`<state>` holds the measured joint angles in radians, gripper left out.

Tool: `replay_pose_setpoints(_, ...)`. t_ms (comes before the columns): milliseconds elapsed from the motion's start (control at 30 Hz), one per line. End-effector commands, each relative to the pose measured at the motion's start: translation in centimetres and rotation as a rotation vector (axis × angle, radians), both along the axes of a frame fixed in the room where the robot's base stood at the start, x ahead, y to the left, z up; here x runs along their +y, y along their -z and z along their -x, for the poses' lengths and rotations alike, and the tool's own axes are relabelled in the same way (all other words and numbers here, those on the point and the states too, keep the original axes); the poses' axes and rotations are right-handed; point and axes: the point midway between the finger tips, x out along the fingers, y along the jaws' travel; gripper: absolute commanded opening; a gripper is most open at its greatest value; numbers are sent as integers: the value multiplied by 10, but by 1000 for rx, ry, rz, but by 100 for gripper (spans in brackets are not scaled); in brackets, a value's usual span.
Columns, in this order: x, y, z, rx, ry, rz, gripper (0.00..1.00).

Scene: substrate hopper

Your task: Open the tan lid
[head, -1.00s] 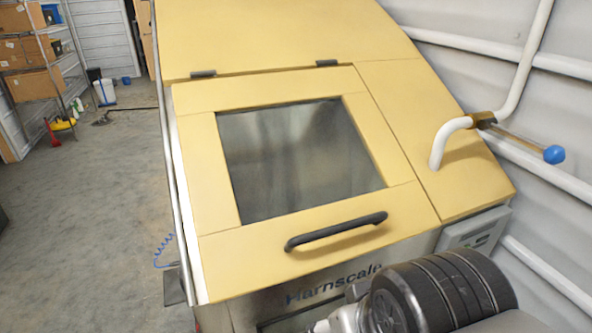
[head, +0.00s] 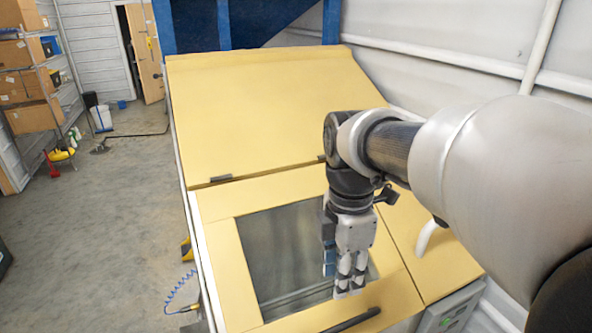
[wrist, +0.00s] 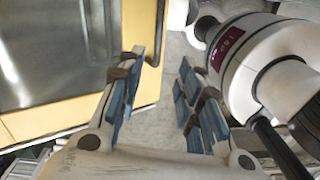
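The tan lid (head: 226,254) lies shut on the sloping front of the tan hopper, with a dark window (head: 282,250) in it. The lid's yellow edge (wrist: 147,45) shows beside the left finger there.
Dark hinges (head: 221,178) join the lid to the upper tan panel (head: 262,115). A white bent pipe (head: 427,236) stands right of the lid. A ribbed wall closes the right side. Shelves with boxes (head: 32,85) stand far left, with open floor (head: 95,220) between.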

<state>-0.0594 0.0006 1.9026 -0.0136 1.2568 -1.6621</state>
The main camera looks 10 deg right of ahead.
Motion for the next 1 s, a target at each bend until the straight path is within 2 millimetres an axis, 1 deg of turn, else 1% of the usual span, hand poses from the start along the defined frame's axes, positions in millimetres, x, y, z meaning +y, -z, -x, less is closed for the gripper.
replay_pose_setpoints(33,1,-11,-5,18,-56,1,33)
replay_pose_setpoints(133,2,-15,-11,35,-132,-1,33)
replay_pose_setpoints(233,3,-11,-13,44,-159,-2,33)
replay_pose_setpoints(333,2,1,-12,45,-162,-2,33)
replay_pose_setpoints(467,2,25,-10,47,-160,-2,33)
replay_pose_setpoints(800,0,100,-5,46,-159,-2,33)
replay_pose_setpoints(1000,0,137,-3,45,-158,-1,33)
